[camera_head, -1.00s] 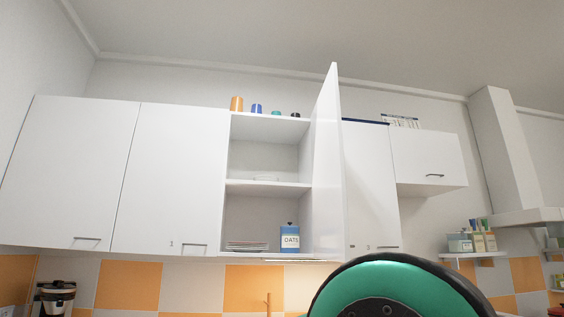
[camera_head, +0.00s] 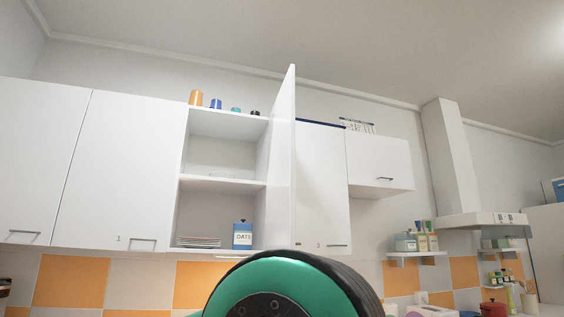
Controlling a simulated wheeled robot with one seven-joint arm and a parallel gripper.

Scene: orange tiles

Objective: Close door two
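A white wall cabinet door (camera_head: 281,165) stands wide open, sticking out toward me from the right side of an open cabinet. I see its broad left face nearly edge-on. I cannot read a number on it. The open cabinet (camera_head: 220,125) has two visible compartments, with a blue and white OATS tin (camera_head: 242,235) and a stack of plates (camera_head: 198,241) on its bottom. My gripper is out of view. Only a rounded green and black part of my arm shows at the bottom centre, below the open door.
Shut white doors (camera_head: 118,165) stand left of the opening, one with a small 1 by its handle. Another shut door (camera_head: 325,185) stands right of it. Further right are a small cabinet (camera_head: 379,164), a range hood (camera_head: 450,170) and a shelf with bottles (camera_head: 418,254).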

